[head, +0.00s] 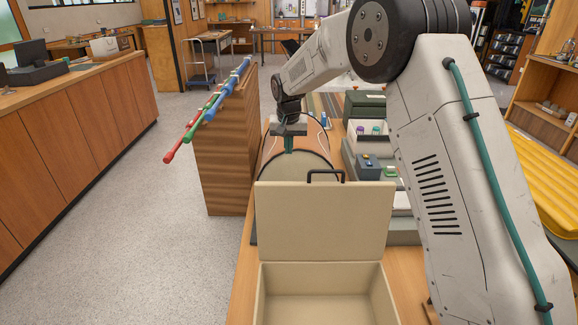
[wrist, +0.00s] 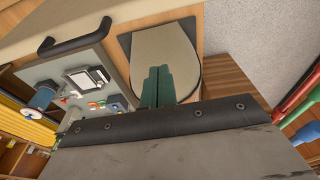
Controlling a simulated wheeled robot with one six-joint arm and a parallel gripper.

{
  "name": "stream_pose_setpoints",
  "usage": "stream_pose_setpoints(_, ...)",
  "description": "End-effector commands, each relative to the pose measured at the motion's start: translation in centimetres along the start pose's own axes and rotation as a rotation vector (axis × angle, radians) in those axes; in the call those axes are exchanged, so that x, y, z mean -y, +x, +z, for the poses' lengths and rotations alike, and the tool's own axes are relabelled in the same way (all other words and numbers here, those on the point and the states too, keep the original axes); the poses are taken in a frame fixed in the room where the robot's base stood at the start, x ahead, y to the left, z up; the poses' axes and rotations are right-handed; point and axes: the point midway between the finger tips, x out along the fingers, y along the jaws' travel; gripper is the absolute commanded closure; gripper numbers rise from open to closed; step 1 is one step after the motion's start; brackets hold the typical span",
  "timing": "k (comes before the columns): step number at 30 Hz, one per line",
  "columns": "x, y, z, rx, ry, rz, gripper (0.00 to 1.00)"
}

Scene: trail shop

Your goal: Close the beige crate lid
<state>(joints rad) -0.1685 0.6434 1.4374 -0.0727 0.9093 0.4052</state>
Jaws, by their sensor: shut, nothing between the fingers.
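The beige crate (head: 325,308) stands at the bottom centre of the head view, and its inside looks empty where I can see it. Its lid (head: 322,222) stands open, about upright, at the crate's far side. A black handle (head: 326,174) is on the lid's top edge, right of its middle. A black handle also shows at upper left in the wrist view (wrist: 75,38). My gripper (head: 289,146) is beyond the lid and left of the handle, apart from both. Its green fingers (wrist: 158,82) are together and empty.
A rounded grey-beige panel (head: 294,166) lies behind the lid, below my gripper. Trays and boxes (head: 370,133) stand to its right. A wooden cabinet (head: 222,150) with red, green and blue poles (head: 208,108) is at left. Open floor (head: 120,220) lies further left.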

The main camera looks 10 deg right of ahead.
Motion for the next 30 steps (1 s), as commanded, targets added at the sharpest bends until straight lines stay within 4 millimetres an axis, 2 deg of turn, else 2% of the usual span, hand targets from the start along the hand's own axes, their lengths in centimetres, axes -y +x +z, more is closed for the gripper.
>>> stream_pose_setpoints(5, 0.0, 2.6, 0.1, 0.003, 0.0, 0.001, 1.0)
stream_pose_setpoints(15, -0.1, 9.8, 0.1, 0.003, 0.001, 0.002, 1.0)
stream_pose_setpoints(22, -0.1, 8.6, 3.0, 0.001, -0.002, 0.001, 1.0)
stream_pose_setpoints(30, -0.1, 8.3, 3.8, 0.0, 0.0, 0.001, 1.0)
